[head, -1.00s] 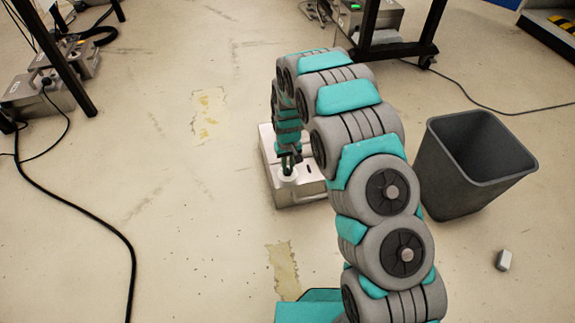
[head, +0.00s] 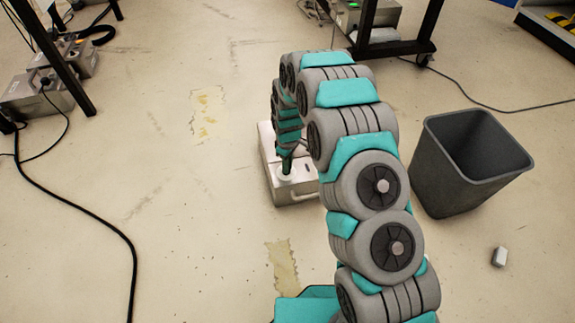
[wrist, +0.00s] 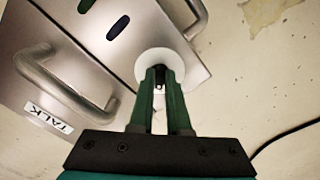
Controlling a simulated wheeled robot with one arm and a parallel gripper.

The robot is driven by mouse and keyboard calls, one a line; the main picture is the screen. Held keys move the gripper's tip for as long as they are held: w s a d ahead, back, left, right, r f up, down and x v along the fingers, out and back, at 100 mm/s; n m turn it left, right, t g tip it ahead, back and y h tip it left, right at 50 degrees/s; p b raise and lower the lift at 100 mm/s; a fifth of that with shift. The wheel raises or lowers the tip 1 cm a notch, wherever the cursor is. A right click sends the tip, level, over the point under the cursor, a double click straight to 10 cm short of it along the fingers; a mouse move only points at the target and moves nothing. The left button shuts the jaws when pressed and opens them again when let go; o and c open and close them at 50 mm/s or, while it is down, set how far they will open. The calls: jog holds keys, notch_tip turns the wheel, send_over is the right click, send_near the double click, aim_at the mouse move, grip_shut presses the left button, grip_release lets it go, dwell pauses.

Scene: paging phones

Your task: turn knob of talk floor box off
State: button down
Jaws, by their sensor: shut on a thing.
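The talk floor box (head: 297,192) is a silver metal box on the floor, partly hidden behind my arm in the head view. In the wrist view the box (wrist: 70,85) shows a TALK label (wrist: 48,118), handles on its sides and two dark oval marks on top. Its knob sits on a round white disc (wrist: 162,62) near one edge; the disc also shows in the head view (head: 285,175). My gripper (wrist: 161,80) is shut on the knob from above, and its green fingers hide most of the knob. I cannot tell which way the knob points.
A grey waste bin (head: 465,165) stands right of my arm, with a small pale block (head: 499,257) on the floor near it. A black cable (head: 105,225) runs along the left. Other metal boxes (head: 40,90) sit by a rack at the far left. The floor left of the box is clear.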

dwell(0.4)
jog(key=c, duration=0.9)
grip_release()
jog(key=shift+r, duration=3.9)
